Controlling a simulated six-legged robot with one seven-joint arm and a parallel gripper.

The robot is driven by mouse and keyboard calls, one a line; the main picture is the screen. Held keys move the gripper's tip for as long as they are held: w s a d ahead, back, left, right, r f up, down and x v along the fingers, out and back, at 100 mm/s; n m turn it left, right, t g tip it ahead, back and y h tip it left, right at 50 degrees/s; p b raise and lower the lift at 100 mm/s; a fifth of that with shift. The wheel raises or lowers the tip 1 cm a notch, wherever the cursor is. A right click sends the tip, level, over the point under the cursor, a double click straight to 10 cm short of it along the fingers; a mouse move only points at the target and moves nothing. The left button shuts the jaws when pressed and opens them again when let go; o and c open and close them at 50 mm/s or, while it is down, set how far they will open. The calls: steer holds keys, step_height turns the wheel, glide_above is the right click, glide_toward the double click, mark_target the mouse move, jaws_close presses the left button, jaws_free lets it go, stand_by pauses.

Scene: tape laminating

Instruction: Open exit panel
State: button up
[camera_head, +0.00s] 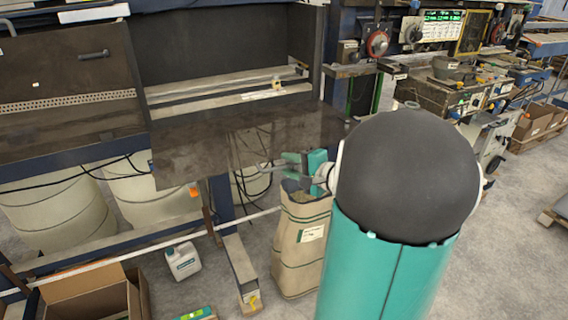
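A dark, glossy panel (205,150) juts out from the front of the machine, folded down below an opening. The interior behind it shows. My gripper (268,166), grey and teal, is at the panel's front edge, toward its right side. Its fingers point left and overlap the panel in the picture. I cannot tell whether they touch it or how far apart they are. My teal and black arm hides the area to the right. A second dark panel (50,75) with a black handle (94,55) stands upright on the left.
A paper sack (302,245) stands below my gripper. A white canister (183,261), an open cardboard box (85,298) and large pale drums (60,220) are on the floor. A workbench with equipment (450,95) runs along the right back. Grey floor is free at right.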

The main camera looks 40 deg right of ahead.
steer(key=shift+x, duration=1.3)
jaws_close()
step_height(320, 180, up, 11)
steer(key=w+g, duration=0.2)
steer(key=shift+d+r+m, duration=0.25)
steer(key=shift+d+m, duration=0.05)
steer(key=shift+m, duration=0.1)
jaws_free()
steer(key=shift+r, duration=0.1)
